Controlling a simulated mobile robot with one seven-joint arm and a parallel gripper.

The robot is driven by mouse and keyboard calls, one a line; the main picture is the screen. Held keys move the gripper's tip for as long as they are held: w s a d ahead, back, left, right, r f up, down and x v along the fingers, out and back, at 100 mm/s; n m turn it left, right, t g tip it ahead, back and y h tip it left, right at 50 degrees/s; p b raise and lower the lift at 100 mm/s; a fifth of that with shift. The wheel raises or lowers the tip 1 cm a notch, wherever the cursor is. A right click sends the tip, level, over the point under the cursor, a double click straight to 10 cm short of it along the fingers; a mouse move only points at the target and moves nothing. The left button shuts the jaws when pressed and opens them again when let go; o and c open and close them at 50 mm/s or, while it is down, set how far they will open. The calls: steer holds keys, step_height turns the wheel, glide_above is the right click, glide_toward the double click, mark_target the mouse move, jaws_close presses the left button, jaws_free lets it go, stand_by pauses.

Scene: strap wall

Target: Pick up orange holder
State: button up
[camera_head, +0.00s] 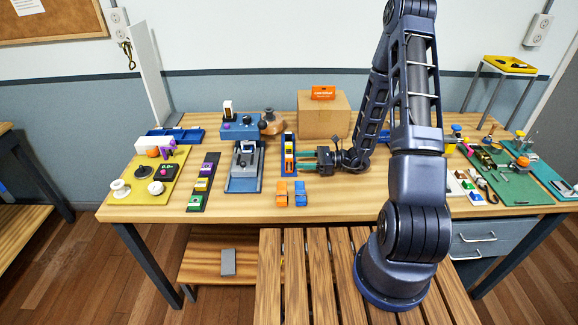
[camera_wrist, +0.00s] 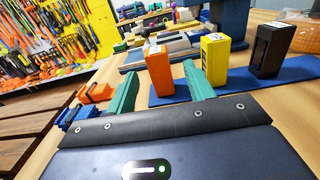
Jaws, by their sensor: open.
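An upright orange holder (camera_wrist: 160,74) stands on a long blue base (camera_wrist: 240,84) in the wrist view, in a row with a yellow holder (camera_wrist: 214,62) and a black holder (camera_wrist: 274,50). The head view shows this orange holder (camera_head: 290,167) small, at the near end of the row. My gripper (camera_head: 302,160) is open and empty, its green fingers pointing left at the row. In the wrist view my gripper (camera_wrist: 162,68) has a finger to each side of the orange holder, with gaps on both sides. I cannot tell how far it is between the fingertips.
Orange pieces (camera_head: 282,187) and blue pieces (camera_head: 300,188) lie on the table in front of the row. A cardboard box (camera_head: 323,118) stands behind, and a blue machine (camera_head: 244,170) stands to the left. Bare tabletop lies left of the loose pieces.

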mark_target(289, 164)
steer(key=shift+s+a+r, duration=0.1)
steer(key=shift+a, duration=3.45)
steer(key=c, duration=1.1)
